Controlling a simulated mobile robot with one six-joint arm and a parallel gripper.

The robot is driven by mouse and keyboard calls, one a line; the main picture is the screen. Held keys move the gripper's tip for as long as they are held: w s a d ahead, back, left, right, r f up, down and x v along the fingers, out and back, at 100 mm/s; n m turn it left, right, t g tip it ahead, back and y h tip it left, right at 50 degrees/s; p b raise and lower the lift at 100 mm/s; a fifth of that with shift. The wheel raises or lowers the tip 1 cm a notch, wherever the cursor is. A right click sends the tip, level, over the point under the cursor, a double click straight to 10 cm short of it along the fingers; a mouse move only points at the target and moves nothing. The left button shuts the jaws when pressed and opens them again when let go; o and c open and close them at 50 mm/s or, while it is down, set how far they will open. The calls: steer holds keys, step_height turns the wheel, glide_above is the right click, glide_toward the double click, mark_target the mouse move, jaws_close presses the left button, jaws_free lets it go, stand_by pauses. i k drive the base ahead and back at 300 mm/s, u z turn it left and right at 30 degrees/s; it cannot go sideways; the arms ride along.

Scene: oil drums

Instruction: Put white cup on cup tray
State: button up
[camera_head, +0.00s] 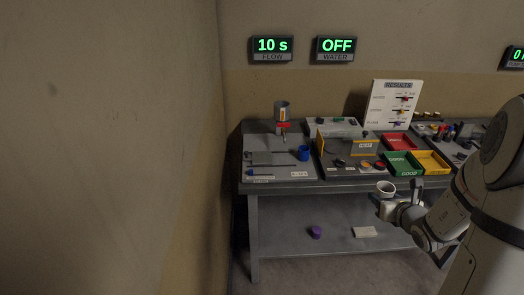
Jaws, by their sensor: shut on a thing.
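A white cup (385,189) is upright in front of the bench's front edge, with its open top facing up. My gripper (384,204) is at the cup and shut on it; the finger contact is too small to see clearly. I cannot tell for sure which surface is the cup tray. A grey tray (262,173) at the bench's left end carries a blue cup (304,153) and thin tools.
A dispenser (282,112) stands at the back left. A green bin (401,167), a yellow bin (431,158) and a red bin (397,141) sit right of centre. A results board (394,102) stands behind. A purple object (316,232) lies on the lower shelf.

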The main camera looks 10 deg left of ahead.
mark_target(262, 156)
steer(key=z, duration=0.1)
steer(key=i, duration=1.2)
steer(key=u, duration=1.65)
